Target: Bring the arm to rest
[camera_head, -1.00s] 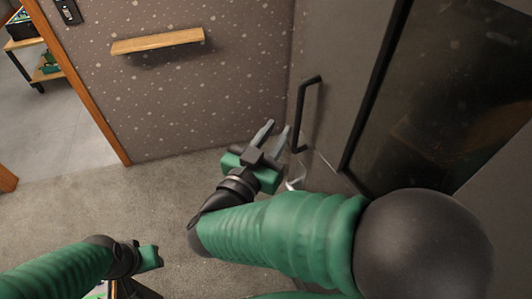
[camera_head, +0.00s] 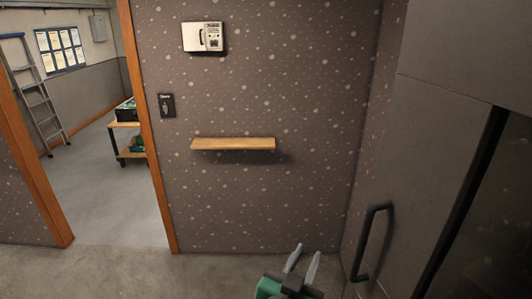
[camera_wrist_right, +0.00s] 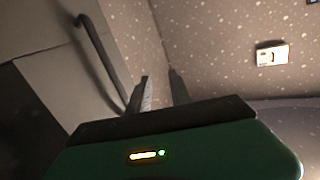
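My right gripper (camera_head: 304,265) shows at the bottom of the head view, with a green body and two grey fingers pointing up. The fingers are apart with nothing between them. The right wrist view also shows the right gripper (camera_wrist_right: 160,88), with its fingers apart and empty. The gripper is near the black door handle (camera_head: 373,242), to its left in the head view, and does not appear to touch it. Most of my right arm is below the picture. My left gripper is out of view.
A dark cabinet (camera_head: 425,130) stands at the right. A wooden shelf (camera_head: 233,144) is on the speckled wall, below a white wall box (camera_head: 203,37). A small dark panel (camera_head: 166,105) is beside the doorway. Through it are a ladder (camera_head: 40,95) and a cart (camera_head: 126,128). Carpet before the wall is clear.

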